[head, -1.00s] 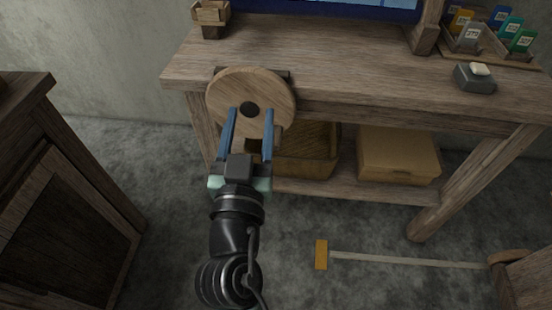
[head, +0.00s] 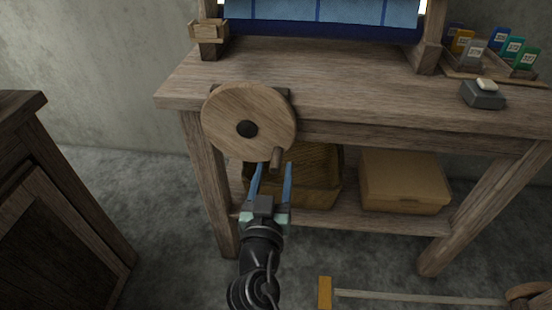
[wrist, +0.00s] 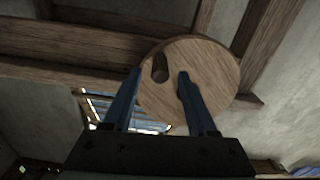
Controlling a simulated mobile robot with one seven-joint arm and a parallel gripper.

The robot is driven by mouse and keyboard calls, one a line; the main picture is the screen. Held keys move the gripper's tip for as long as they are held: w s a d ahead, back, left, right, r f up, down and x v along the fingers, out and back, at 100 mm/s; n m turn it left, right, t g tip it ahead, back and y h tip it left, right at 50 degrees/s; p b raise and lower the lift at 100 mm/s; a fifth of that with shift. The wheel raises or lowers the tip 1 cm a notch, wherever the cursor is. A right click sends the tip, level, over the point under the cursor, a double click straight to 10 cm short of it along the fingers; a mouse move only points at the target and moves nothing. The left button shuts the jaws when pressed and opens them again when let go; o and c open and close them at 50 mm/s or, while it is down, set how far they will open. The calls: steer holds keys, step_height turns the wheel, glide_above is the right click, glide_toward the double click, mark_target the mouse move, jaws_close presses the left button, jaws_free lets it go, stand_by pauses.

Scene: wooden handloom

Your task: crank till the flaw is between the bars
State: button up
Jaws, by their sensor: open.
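The crank is a round wooden disc (head: 230,105) with a dark hub on the front left of the loom table; it also shows in the wrist view (wrist: 215,78). Blue cloth (head: 350,12) shows at the top edge. I see no flaw on the visible part, and the bars cannot be made out.
The wooden table (head: 350,75) carries a grey block (head: 482,97) and a tray of coloured labelled packets (head: 497,50) at right. A basket (head: 318,185) and a box (head: 404,182) sit on the lower shelf. A cabinet (head: 55,200) stands left. A yellow-headed tool (head: 325,292) lies on the floor.

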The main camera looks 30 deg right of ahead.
steer(key=shift+x, duration=2.1)
jaws_close()
